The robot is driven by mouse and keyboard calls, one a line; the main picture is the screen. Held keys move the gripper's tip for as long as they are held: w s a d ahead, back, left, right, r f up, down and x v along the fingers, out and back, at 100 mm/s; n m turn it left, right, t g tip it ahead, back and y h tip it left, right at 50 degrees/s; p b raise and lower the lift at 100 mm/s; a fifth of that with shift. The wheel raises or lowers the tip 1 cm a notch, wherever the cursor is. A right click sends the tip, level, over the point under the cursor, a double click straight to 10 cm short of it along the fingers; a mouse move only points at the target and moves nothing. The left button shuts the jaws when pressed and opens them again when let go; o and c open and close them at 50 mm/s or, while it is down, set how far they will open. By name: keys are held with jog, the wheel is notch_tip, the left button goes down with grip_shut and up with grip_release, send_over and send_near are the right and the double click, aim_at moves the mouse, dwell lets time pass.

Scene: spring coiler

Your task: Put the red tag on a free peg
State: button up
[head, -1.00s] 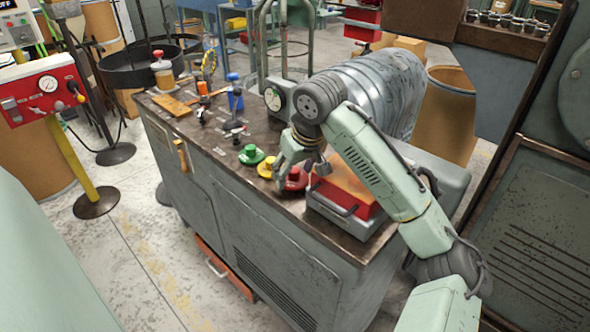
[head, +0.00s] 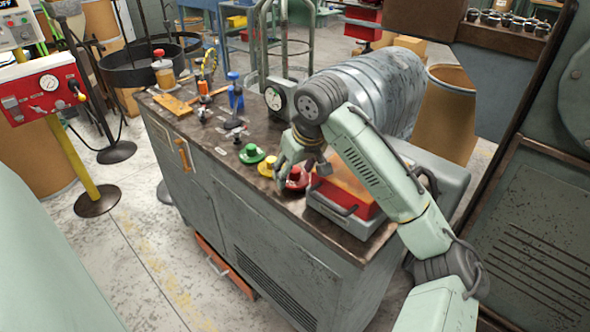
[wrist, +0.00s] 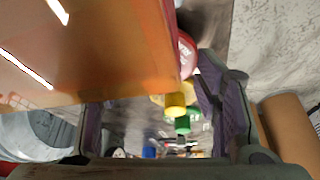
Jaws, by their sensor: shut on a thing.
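My gripper (head: 302,172) is low over the near right part of the dark bench top. In the head view it is over a red round piece (head: 296,184), beside a red box with an orange top (head: 347,184). The red piece shows white lettering in the wrist view (wrist: 187,52), near the right finger. Both fingers (wrist: 150,115) show apart, with a large orange surface (wrist: 90,50) close to the camera. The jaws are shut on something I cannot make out. I cannot pick out a hanging tag or a peg for certain.
A yellow piece (head: 266,167) and a green piece (head: 251,154) stand in a row to the left. Farther left are a blue-topped tool (head: 236,95) and a jar with a red lid (head: 162,70). A grey cylinder (head: 375,90) lies behind my arm.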

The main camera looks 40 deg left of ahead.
jog(key=shift+f, duration=0.45)
dwell(0.4)
jog(key=shift+r, duration=0.15)
